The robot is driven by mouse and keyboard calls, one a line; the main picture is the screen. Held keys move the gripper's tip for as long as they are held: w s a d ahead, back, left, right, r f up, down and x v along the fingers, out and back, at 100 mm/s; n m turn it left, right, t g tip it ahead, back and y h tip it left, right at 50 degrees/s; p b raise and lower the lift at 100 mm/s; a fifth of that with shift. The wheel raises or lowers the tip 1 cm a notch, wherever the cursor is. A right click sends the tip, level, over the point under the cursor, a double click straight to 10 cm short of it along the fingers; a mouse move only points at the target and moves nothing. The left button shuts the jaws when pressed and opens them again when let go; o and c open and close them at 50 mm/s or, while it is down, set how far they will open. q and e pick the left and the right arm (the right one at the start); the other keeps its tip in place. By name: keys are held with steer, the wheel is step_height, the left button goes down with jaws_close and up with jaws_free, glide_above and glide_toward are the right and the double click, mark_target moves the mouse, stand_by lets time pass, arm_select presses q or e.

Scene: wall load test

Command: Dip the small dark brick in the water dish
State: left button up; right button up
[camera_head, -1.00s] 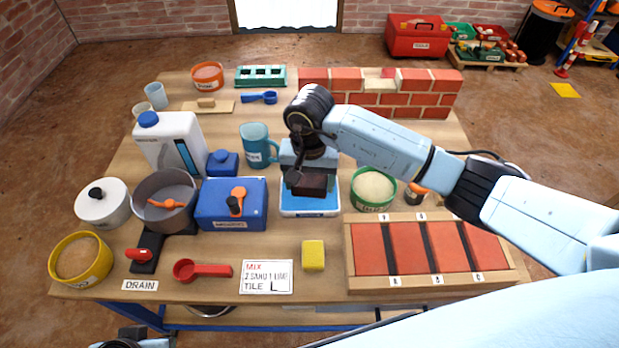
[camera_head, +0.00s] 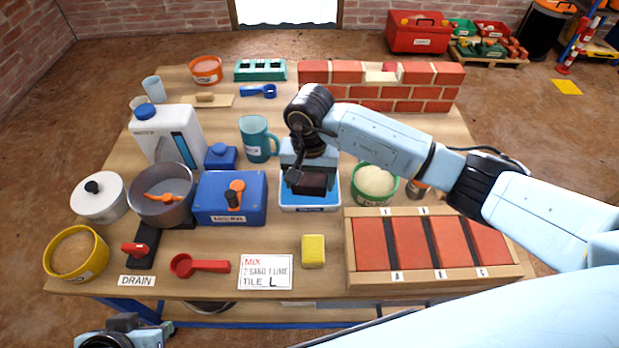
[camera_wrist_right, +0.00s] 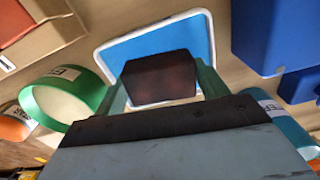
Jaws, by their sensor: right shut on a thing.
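The small dark brick (camera_head: 313,184) is held between the fingers of my right gripper (camera_head: 310,174), which is shut on it. The brick is over the water dish (camera_head: 310,208), a shallow white-rimmed tray with a blue inside. In the right wrist view the brick (camera_wrist_right: 158,78) sits between the green fingers of the gripper (camera_wrist_right: 160,88), with the blue dish (camera_wrist_right: 198,36) behind it. I cannot tell whether its underside touches the water. Part of my left arm's end (camera_head: 122,335) shows at the bottom left; its jaws are not clear.
Right of the dish stands a green-rimmed tub (camera_head: 375,183); left is a blue box (camera_head: 230,200). A teal mug (camera_head: 257,140) stands behind. A wooden frame with red tiles (camera_head: 430,245) and a yellow sponge (camera_head: 313,251) lie in front. A low brick wall (camera_head: 400,105) stands behind.

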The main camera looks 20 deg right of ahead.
steer(key=shift+f+b, duration=0.55)
steer(key=shift+f, duration=0.1)
stand_by(1.3)
steer(key=shift+r, duration=0.1)
steer(key=shift+r+p, duration=2.05)
steer(key=shift+r, duration=1.4)
